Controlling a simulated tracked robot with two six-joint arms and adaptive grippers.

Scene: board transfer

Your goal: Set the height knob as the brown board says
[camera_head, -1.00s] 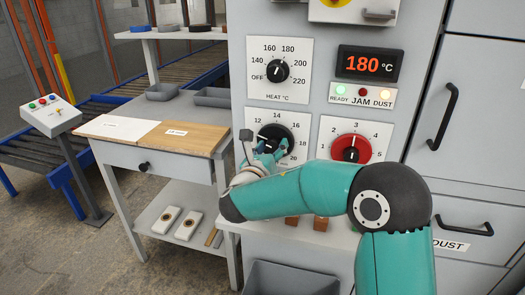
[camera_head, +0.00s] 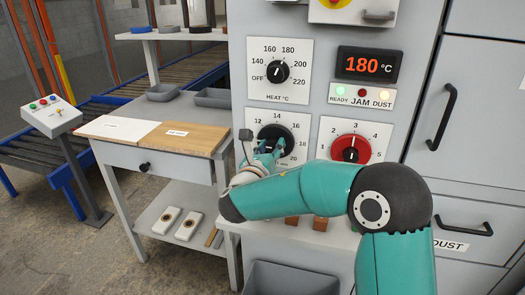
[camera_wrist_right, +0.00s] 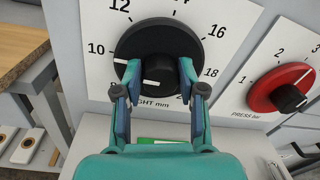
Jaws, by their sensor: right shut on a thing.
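The height knob (camera_head: 283,133) is a black dial on a white plate, and it also shows in the right wrist view (camera_wrist_right: 178,38). My right gripper (camera_head: 270,148) is shut on the knob's raised grip, with one finger on each side in the right wrist view (camera_wrist_right: 157,78). A white mark on the dial's left side lies near the 10. The brown board (camera_head: 203,138) lies on the table at left, with a small white label (camera_head: 177,133) too small to read. My left gripper is not in view.
A red press knob (camera_head: 350,148) is right of the height knob, and a black heat knob (camera_head: 277,72) is above it. A white board (camera_head: 117,128) lies beside the brown one. A grey bin (camera_head: 290,278) stands below.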

